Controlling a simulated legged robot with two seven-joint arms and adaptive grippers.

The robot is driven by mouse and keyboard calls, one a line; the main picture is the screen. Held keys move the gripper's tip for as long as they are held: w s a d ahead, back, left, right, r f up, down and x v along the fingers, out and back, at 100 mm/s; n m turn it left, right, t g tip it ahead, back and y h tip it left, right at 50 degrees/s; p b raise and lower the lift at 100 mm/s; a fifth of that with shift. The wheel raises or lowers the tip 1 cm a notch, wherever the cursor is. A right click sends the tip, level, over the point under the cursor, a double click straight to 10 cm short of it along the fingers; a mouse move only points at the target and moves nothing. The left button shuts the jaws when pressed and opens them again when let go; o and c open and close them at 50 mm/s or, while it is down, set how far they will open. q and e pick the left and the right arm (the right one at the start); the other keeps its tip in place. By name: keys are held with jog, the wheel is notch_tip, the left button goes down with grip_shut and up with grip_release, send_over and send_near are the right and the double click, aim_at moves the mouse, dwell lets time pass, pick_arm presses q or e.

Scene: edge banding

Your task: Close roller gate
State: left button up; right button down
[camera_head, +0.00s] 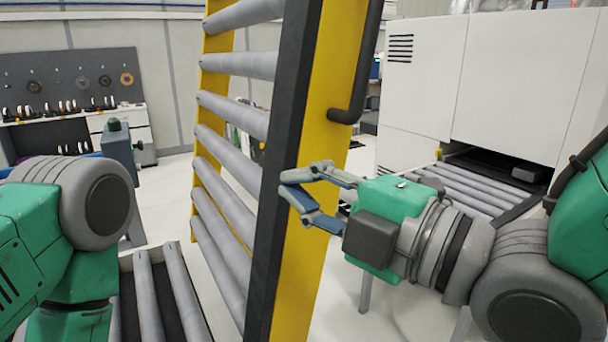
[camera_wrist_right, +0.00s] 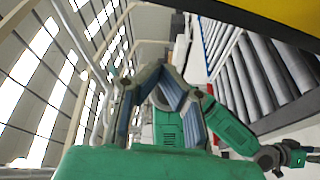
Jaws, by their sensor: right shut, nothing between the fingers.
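The roller gate (camera_head: 322,75) stands raised and upright in the head view, with a yellow frame, a dark front edge and several grey rollers (camera_head: 238,66). A black bar handle (camera_head: 361,88) is on its right face. My right gripper (camera_head: 285,186) is shut and empty, below the handle; its fingertips overlap the gate's dark edge. I cannot tell if they touch it. In the right wrist view the right gripper's fingers (camera_wrist_right: 165,78) show with nothing between them, and the yellow frame (camera_wrist_right: 285,10) crosses the top right corner. My left arm shows at the left, but its gripper does not.
A low roller conveyor (camera_head: 150,295) lies left of the gate, partly hidden by it. Another roller bed (camera_head: 465,190) leads into a white machine (camera_head: 480,80) at the right. A grey post (camera_head: 120,155) stands behind my left arm. Pale floor is open behind the gate.

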aim_at(282, 165)
jog(key=w+a+p, duration=0.1)
jog(key=w, duration=0.1)
jog(key=w+a, duration=0.1)
jog(key=w, duration=0.1)
jog(key=w+a+p, duration=0.1)
jog(key=w+a, duration=0.1)
jog(key=shift+w+a+p, duration=0.1)
jog(key=shift+w+p, duration=0.25)
jog(key=shift+w+d+f, duration=0.2)
jog(key=shift+d, duration=0.65)
jog(key=shift+w, duration=0.1)
